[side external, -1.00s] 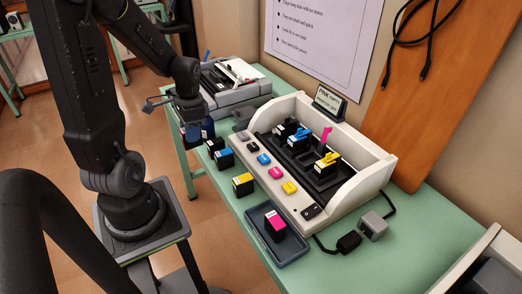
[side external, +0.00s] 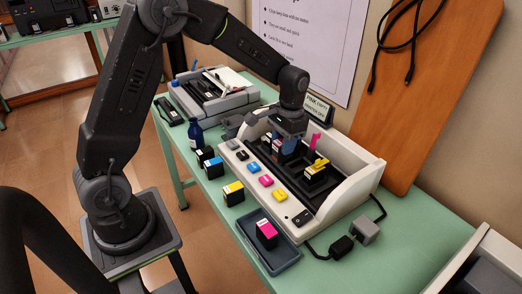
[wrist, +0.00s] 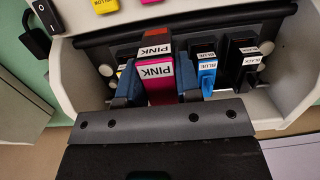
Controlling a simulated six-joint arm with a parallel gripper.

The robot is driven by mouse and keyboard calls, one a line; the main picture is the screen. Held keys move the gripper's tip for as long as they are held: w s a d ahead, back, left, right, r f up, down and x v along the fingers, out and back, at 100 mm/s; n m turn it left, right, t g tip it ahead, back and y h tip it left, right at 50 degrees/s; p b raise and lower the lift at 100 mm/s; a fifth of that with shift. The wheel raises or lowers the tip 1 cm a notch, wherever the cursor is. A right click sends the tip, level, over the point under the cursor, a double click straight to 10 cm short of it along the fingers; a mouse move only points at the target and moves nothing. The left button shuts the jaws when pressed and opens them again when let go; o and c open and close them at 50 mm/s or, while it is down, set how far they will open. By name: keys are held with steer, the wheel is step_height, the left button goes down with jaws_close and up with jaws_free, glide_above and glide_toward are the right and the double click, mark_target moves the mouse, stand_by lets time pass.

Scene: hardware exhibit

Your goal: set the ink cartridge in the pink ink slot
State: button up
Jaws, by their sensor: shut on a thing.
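My gripper (side external: 290,150) is low over the white printer's cartridge bay, its blue fingers (wrist: 157,85) shut on a cartridge labelled PINK (wrist: 155,50). A pink part with a larger PINK label (wrist: 155,72) shows between the fingers; how deep the cartridge sits in the pink slot is hidden. The raised pink lever (side external: 315,143) stands just right of the gripper.
Blue (wrist: 207,72) and black (wrist: 248,62) cartridges sit close beside the fingers. Loose cartridges, such as the yellow one (side external: 233,193), stand left of the printer (side external: 352,185). A black adapter (side external: 341,247) lies at right.

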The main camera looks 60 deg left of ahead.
step_height(320, 180, up, 3)
steer(key=shift+r, duration=0.1)
steer(key=shift+w+a+r+n, duration=0.15)
steer(key=shift+a+n, duration=0.15)
steer(key=shift+a, duration=0.35)
steer(key=s+a+n, duration=0.3)
steer(key=a+n, duration=0.3)
steer(key=a, duration=0.6)
steer(key=s+a+n+t+h, duration=0.1)
steer(key=s+a+n, duration=0.2)
steer(key=a+n, duration=0.55)
steer(key=s+a+n, duration=0.3)
steer(key=a, duration=1.1)
step_height(320, 180, down, 15)
steer(key=shift+w+d+r, duration=0.1)
steer(key=shift+r, duration=0.1)
steer(key=shift+f, duration=0.1)
steer(key=o, duration=0.9)
